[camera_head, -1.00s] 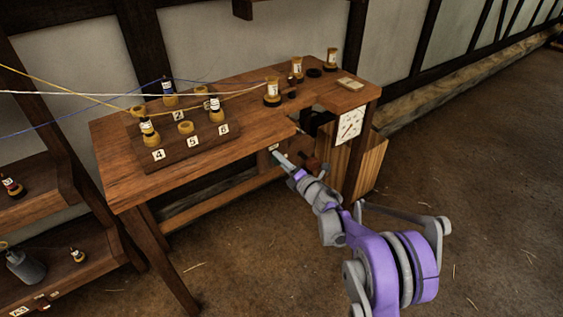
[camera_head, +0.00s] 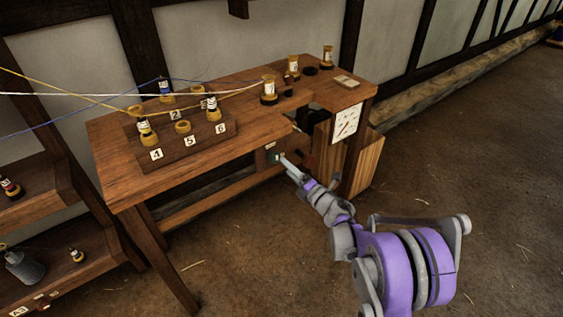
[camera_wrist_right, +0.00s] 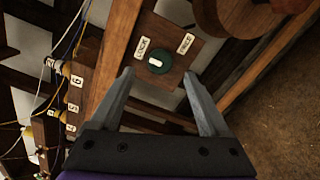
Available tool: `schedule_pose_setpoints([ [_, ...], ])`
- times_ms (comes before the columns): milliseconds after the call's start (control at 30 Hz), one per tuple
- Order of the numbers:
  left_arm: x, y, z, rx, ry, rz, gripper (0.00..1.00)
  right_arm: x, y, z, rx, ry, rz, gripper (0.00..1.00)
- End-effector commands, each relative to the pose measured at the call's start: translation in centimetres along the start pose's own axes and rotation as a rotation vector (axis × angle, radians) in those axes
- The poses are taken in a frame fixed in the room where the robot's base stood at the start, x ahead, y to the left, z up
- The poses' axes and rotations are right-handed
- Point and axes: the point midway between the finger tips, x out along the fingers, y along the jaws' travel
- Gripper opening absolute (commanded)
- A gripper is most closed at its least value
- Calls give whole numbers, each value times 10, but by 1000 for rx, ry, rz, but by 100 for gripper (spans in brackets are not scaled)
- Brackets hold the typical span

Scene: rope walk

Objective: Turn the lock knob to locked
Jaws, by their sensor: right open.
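The lock knob (camera_wrist_right: 155,66) is a round dark green knob with a pale bar across it, set on a brown wooden plate (camera_wrist_right: 172,82). Two pale labels sit on the plate, one above left (camera_wrist_right: 142,47) and one above right (camera_wrist_right: 185,43); their words are hard to read. The bar lies roughly crosswise in the right wrist view. My right gripper (camera_wrist_right: 157,76) is open, its fingers on either side of the knob in that view, with no visible contact. In the head view, the right gripper (camera_head: 284,160) is at the plate under the bench's front edge. My left gripper is not in view.
The wooden bench (camera_head: 110,155) carries a block with numbered bobbins (camera_head: 185,142) and strung cords at left. A white dial (camera_head: 346,123) hangs at its right end. A wooden crate (camera_head: 370,163) stands under that end. The floor in front is clear.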

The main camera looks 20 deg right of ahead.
Motion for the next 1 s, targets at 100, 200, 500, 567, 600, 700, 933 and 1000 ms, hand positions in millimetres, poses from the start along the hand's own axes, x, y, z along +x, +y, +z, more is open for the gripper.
schedule_pose_setpoints([
  [100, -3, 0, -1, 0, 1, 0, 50, -23, 0, 1, -1, -3, -1, 80],
  [200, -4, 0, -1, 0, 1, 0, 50, -37, 0, 1, -1, -2, -1, 80],
  [500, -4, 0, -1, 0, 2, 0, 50, -48, 0, 0, 0, 0, -1, 80],
  [567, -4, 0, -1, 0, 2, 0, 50, -48, 0, 0, 0, 0, -1, 80],
  [600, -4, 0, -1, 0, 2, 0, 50, -48, 0, 0, 0, 0, -1, 80],
  [700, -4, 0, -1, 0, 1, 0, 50, -48, 0, 0, 0, -1, -1, 80],
  [933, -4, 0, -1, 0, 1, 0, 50, -48, 5, 3, 23, -20, -4, 80],
  [1000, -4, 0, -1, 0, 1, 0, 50, -50, 16, 9, 77, -63, -16, 80],
])
